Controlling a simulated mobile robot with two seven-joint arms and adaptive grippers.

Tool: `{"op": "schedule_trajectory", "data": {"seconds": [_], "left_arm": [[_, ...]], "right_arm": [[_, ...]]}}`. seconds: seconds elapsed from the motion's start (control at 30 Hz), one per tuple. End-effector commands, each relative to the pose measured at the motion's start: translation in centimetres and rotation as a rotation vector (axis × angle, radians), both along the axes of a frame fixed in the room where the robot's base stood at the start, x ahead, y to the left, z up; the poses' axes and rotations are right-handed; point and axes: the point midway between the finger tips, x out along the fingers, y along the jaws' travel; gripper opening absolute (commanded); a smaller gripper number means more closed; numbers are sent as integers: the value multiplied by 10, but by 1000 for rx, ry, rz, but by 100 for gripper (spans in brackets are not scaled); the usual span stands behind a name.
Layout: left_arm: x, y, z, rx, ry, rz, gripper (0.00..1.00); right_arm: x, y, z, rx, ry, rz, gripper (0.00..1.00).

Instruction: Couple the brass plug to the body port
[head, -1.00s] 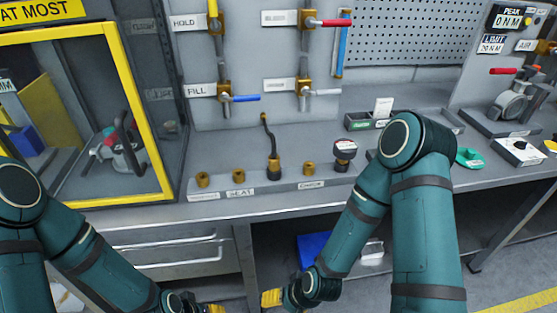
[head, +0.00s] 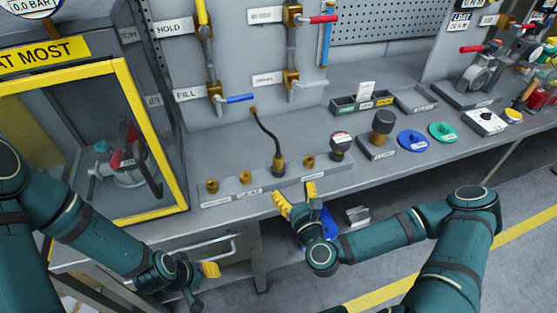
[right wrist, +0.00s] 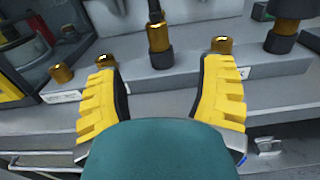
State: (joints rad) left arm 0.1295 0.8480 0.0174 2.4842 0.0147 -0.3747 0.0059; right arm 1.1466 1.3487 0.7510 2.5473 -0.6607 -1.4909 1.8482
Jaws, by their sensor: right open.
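Small brass plugs stand upright on the grey labelled rack (head: 228,198): two at the left (head: 212,186) (head: 245,177) and one (head: 309,161) right of the black hose fitting (head: 278,163). I cannot tell which is the task's plug. My right gripper (head: 296,194) is open and empty in front of the rack, apart from it. In the right wrist view, one brass plug (right wrist: 221,46) shows beyond the right finger and another (right wrist: 61,74) beyond the left. My left gripper (head: 208,270) is low before the bench; its jaw opening is unclear. A valve body (head: 125,165) shows inside the cabinet; its port is not distinguishable.
A yellow-framed cabinet (head: 150,120) stands at the left. A gauge (head: 341,145) and a dark-capped cylinder (head: 382,127) are right of the hose. Blue (head: 412,140) and green (head: 443,131) discs lie further right. Valves with coloured handles hang on the back panel.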

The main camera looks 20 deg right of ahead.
Motion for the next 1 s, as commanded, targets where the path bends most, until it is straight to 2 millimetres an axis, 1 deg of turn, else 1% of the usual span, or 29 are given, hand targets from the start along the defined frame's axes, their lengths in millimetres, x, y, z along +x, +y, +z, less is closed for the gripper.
{"op": "schedule_trajectory", "data": {"seconds": [0.03, 0.17, 0.23, 0.3, 0.4, 0.5, 0.67, 0.9, 1.0], "left_arm": [[-2, 0, -11, -1, 4, -3, 47], [-6, -1, -28, -1, 14, -9, 47], [-6, -1, -22, -1, 14, -9, 47], [-5, -1, -20, -1, 12, -9, 47], [-5, -1, -19, -1, 11, -8, 47], [-5, -1, -19, -1, 11, -8, 47], [-4, -1, -19, -1, 11, -8, 47], [-4, -1, -18, -1, 10, -8, 47], [-4, -1, -18, -1, 10, -7, 47]], "right_arm": [[6, 0, -5, -3, -3, 1, 69], [22, 2, -5, -4, -4, 5, 69], [37, 2, -1, -7, -1, 3, 69], [50, 3, 0, -5, -1, 3, 69], [64, 4, -1, -6, 0, 5, 69], [74, 4, -1, -4, 2, 4, 69], [82, 4, -1, -6, 1, 5, 69], [116, 6, 0, -7, 0, 4, 69], [125, 6, 0, -5, 2, 5, 69]]}}
